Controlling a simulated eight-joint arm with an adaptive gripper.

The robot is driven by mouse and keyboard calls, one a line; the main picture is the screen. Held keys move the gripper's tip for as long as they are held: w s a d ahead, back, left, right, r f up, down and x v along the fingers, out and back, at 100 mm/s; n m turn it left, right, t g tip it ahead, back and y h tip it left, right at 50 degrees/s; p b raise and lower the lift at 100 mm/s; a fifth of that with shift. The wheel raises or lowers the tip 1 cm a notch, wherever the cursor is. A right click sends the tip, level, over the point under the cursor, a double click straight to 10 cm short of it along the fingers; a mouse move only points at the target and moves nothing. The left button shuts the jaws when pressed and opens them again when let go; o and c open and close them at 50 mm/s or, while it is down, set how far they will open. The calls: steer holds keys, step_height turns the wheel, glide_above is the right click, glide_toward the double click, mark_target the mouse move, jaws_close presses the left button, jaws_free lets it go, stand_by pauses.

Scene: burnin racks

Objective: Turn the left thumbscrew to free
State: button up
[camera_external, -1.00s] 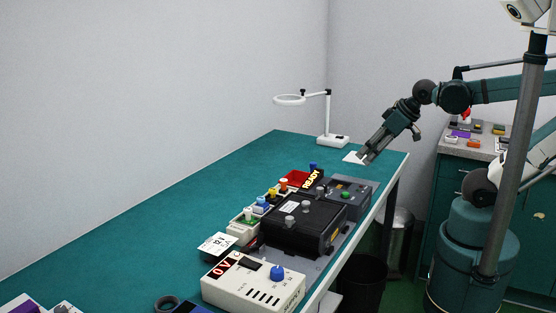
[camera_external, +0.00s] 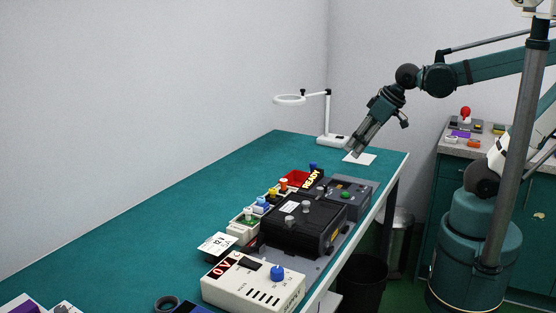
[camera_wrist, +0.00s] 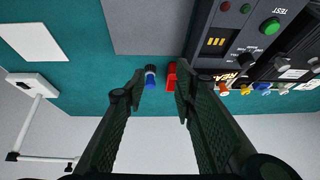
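The black fixture box (camera_external: 290,232) lies on the teal bench with grey knobs on its top, one at the back (camera_external: 305,207) and one nearer the front (camera_external: 290,221). They look like thumbscrews; I cannot tell which is the left one or how either is turned. In the wrist view the box (camera_wrist: 290,66) is cut off at the right edge. My gripper (camera_external: 356,152) is above the far end of the bench, beyond the box and clear of it. In the wrist view my gripper (camera_wrist: 160,78) has its fingers apart with nothing held between them.
A grey test unit (camera_external: 345,190) with a green button adjoins the box's far end. A power supply (camera_external: 252,284) reading 0 V stands in front. A magnifier lamp (camera_external: 332,138) stands behind my gripper.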

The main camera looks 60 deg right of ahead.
steer(key=w+a+r+g+p, duration=0.1)
steer(key=w+a+r+p, duration=0.2)
steer(key=a, duration=0.3)
steer(key=w+a+r+g+p, duration=0.1)
steer(key=w+a+r+p, duration=0.1)
steer(key=a+p, duration=0.3)
steer(key=n+g+p, duration=0.2)
steer(key=g+p, duration=0.2)
steer(key=p, duration=0.9)
glide_toward(290, 217)
steer(key=shift+w+d+f, duration=0.1)
steer(key=shift+w+d, duration=0.1)
steer(key=shift+w, duration=0.1)
steer(key=shift+s+a+f+h+p, duration=0.25)
steer(key=shift+s+a+h+p, duration=0.05)
steer(key=shift+a, duration=0.2)
steer(key=shift+f, duration=0.1)
steer(key=shift+f, duration=3.8)
steer(key=c, duration=0.9)
